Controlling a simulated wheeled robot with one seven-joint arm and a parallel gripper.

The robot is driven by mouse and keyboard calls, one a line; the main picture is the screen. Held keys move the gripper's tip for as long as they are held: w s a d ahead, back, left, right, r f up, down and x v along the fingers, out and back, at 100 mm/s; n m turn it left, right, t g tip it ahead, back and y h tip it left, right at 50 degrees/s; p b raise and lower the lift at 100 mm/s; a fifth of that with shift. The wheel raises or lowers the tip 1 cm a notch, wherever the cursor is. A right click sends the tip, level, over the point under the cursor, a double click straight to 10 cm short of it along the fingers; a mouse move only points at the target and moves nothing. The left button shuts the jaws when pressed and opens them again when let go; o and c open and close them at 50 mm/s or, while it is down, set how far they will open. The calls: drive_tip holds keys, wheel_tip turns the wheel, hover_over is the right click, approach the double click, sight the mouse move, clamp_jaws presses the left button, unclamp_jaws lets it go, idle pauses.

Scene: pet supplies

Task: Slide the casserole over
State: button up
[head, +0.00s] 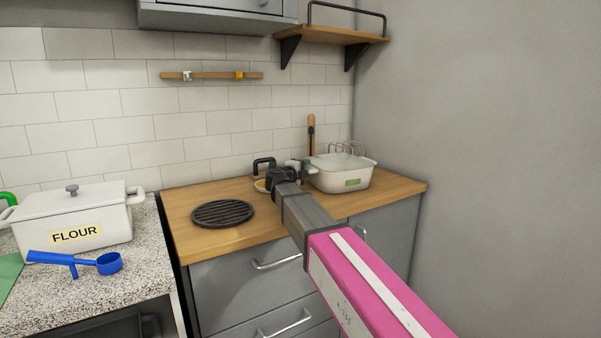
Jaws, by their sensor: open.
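A white rectangular casserole (342,175) with a green label stands at the back right of the wooden counter, near the corner. Thin wire loops rise at its top. My arm reaches in from the lower right. My gripper (304,167) is at the casserole's left end, and its jaws are open. The fingers are small here, so I cannot tell whether they touch the casserole or are around its left handle.
A round black ribbed trivet (222,214) lies on the wooden counter (185,205). A white FLOUR container (75,217) and a blue scoop (108,263) are on the speckled counter at left. A grey wall bounds the right.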

drive_tip(key=shift+w+d, duration=0.1)
clamp_jaws()
idle(1.5)
